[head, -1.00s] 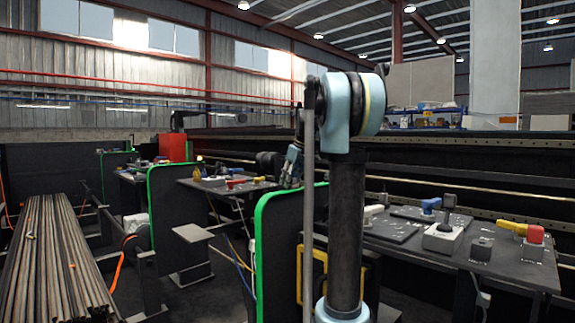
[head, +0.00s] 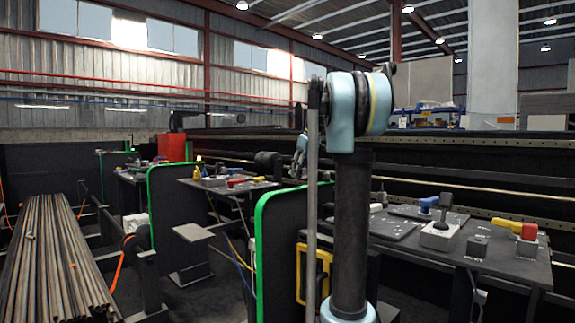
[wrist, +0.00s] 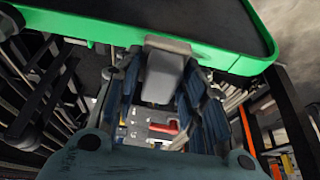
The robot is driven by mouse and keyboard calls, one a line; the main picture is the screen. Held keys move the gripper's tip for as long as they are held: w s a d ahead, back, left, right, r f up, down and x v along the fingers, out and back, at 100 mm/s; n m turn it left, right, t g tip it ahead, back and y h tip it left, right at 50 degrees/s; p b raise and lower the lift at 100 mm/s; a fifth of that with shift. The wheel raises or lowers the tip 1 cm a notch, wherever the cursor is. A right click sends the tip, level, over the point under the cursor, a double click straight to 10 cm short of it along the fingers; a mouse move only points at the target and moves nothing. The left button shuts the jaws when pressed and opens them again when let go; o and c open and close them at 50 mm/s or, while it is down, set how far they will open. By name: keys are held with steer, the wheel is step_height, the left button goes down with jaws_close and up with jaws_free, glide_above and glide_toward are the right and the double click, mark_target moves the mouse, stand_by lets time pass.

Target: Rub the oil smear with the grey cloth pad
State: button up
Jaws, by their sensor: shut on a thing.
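My gripper (wrist: 160,72) has dark blue fingers, one on each side of a grey block-like pad (wrist: 163,78), which I take to be the grey cloth pad. The fingers are shut on it. The pad's far end lies close to the green rim of a dark panel (wrist: 200,14); whether it touches I cannot tell. In the head view a small blue part of my gripper (head: 300,158) shows just above this panel (head: 284,250), partly behind my own arm; the pad cannot be made out there. I cannot make out the oil smear in either view.
A dark table (head: 400,228) with several small parts, among them a red and yellow one (head: 527,231), stands at the right. Long bars (head: 55,260) lie at the left. Another green-edged panel (head: 180,215) stands farther back.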

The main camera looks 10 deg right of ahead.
steer(key=shift+r, duration=1.85)
